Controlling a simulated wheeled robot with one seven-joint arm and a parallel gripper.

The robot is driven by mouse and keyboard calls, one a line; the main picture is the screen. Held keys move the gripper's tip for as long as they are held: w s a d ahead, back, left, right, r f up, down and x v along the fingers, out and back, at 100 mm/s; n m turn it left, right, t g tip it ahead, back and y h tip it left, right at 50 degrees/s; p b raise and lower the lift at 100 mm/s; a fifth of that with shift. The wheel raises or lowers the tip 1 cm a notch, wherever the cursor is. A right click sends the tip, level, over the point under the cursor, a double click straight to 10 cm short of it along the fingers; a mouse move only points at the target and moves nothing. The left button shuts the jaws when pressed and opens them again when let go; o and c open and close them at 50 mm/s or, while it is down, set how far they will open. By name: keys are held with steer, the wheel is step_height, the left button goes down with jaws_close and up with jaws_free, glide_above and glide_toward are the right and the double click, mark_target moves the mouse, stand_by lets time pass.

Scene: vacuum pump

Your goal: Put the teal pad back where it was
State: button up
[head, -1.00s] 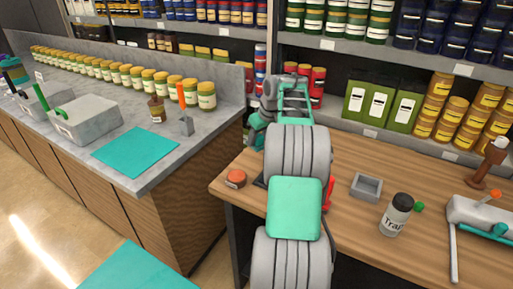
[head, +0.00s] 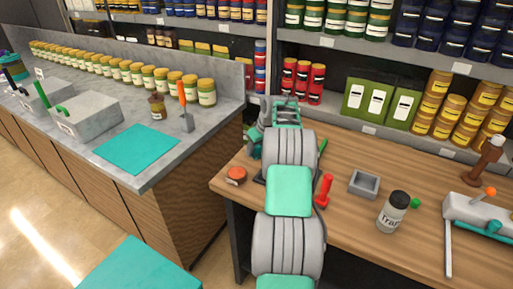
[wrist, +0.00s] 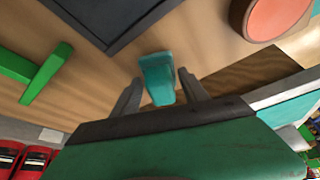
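The teal pad (wrist: 158,78) shows in the wrist view as a small teal block between the two fingers of my gripper (wrist: 160,84). The fingers appear to press on its sides, and it is over the wooden bench top. A dark square plate (wrist: 110,22) lies beyond it at the upper left of the wrist view. In the head view my own arm hides the fingers and the pad, and only a dark edge of the plate shows beside the arm.
An orange-topped round tin (head: 235,175) stands left of my arm. A green piece (head: 323,147), red tool (head: 324,190), grey tray (head: 365,184) and labelled jar (head: 393,212) are to its right. Teal mats lie on the left counter (head: 137,148) and at the lower left (head: 140,270).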

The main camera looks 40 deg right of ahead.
steer(key=shift+o, duration=1.4)
steer(key=shift+r, duration=0.15)
steer(key=v, duration=1.1)
steer(key=s+a+r, duration=0.1)
steer(key=a+r, duration=0.2)
steer(key=a, duration=1)
steer(key=s+a+r, duration=0.1)
steer(key=a+r, duration=0.2)
steer(key=a, duration=1)
steer(key=s+a+f, duration=0.3)
steer(key=s+a, duration=0.5)
steer(key=s, duration=0.1)
steer(key=s+a+f+g, duration=0.1)
steer(key=s+a+f, duration=0.3)
steer(key=s+a, duration=0.3)
steer(key=s+b, duration=0.1)
steer(key=s, duration=0.2)
steer(key=shift+a+f+n, duration=0.2)
steer(key=shift+a+n, duration=0.2)
